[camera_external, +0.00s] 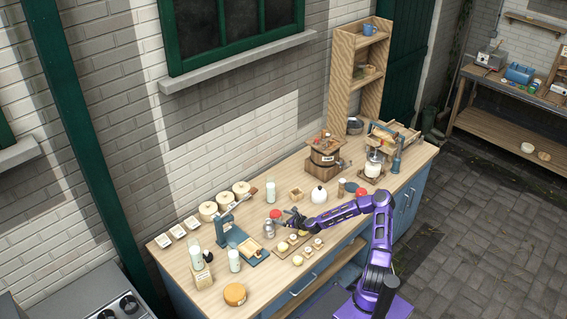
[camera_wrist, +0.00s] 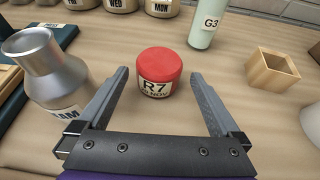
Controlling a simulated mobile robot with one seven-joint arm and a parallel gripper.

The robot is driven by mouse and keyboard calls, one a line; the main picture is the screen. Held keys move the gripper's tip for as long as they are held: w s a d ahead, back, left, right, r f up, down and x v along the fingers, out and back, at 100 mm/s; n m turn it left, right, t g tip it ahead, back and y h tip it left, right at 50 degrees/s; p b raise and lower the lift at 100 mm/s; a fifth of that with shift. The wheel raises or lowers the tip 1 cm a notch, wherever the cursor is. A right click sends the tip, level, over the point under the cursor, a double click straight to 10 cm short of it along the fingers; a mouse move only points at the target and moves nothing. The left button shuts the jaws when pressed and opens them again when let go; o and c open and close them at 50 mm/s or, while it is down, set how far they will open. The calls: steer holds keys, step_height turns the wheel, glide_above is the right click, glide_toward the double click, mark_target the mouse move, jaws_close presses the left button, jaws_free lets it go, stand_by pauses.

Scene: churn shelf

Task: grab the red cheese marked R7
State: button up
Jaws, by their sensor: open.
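The red cheese (camera_wrist: 160,65) is a short round block with a pale label reading R7 on its side. In the wrist view it stands on the wooden counter, between and a little beyond the tips of my gripper (camera_wrist: 162,85). The jaws are open and nothing is held. In the external view the red cheese (camera_external: 275,214) shows small, just beyond my gripper (camera_external: 291,218) on the counter. My arm reaches in from the right.
A metal jug (camera_wrist: 50,72) stands close to the left jaw. Jars marked with weekdays (camera_wrist: 118,4) line the back. Bare counter surrounds the cheese.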

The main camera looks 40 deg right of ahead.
mark_target(275, 214)
steer(key=x, duration=0.4)
steer(key=shift+w+a, duration=0.1)
steer(key=shift+w, duration=0.2)
steer(key=c, duration=1.4)
